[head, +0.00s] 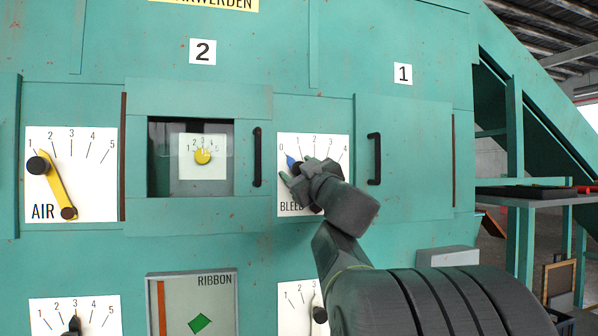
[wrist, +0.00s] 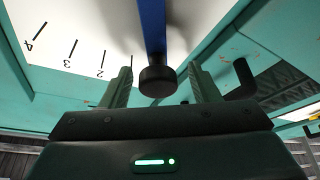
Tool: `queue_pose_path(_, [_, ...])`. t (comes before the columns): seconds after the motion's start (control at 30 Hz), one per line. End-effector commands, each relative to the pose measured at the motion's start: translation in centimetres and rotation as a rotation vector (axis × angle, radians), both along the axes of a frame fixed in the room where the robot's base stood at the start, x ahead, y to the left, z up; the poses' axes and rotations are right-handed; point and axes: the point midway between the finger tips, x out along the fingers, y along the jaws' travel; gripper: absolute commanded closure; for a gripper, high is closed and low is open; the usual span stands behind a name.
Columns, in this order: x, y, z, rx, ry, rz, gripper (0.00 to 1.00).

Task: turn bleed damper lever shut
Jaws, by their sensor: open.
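The bleed damper lever is blue with a black knob. In the head view its blue tip (head: 290,160) points up-left, close to the 0 mark on the white BLEED scale plate (head: 332,152). My gripper (wrist: 160,85) is open, with one finger on each side of the knob and a visible gap on both sides.
A door with a black handle (head: 374,158) is just right of the plate. A window door with another black handle (head: 257,157) is just left. The yellow AIR lever (head: 55,185) is on the far left. A RIBBON panel (head: 215,290) lies below.

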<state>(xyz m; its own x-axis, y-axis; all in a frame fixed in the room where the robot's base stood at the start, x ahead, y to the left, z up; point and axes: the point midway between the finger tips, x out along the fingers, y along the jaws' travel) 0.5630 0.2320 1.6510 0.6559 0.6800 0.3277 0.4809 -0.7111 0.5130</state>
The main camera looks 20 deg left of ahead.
Motion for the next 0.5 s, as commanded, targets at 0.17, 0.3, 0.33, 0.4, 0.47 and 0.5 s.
queue_pose_path(0.17, [-1.5,-1.7,-0.9,0.000,-0.002,-0.003,0.44])
queue_pose_path(0.3, [-3.7,-3.8,-2.0,0.000,-0.002,-0.005,0.44])
queue_pose_path(0.33, [-4.1,-4.4,-2.3,-0.001,-0.001,-0.005,0.44])
queue_pose_path(0.4, [-5.2,-5.5,-2.8,0.000,-0.001,-0.005,0.44])
queue_pose_path(0.47, [-6.1,-6.4,-3.3,-0.001,-0.002,-0.006,0.44])
queue_pose_path(0.5, [-6.6,-7.0,-3.5,-0.001,-0.002,-0.006,0.44])
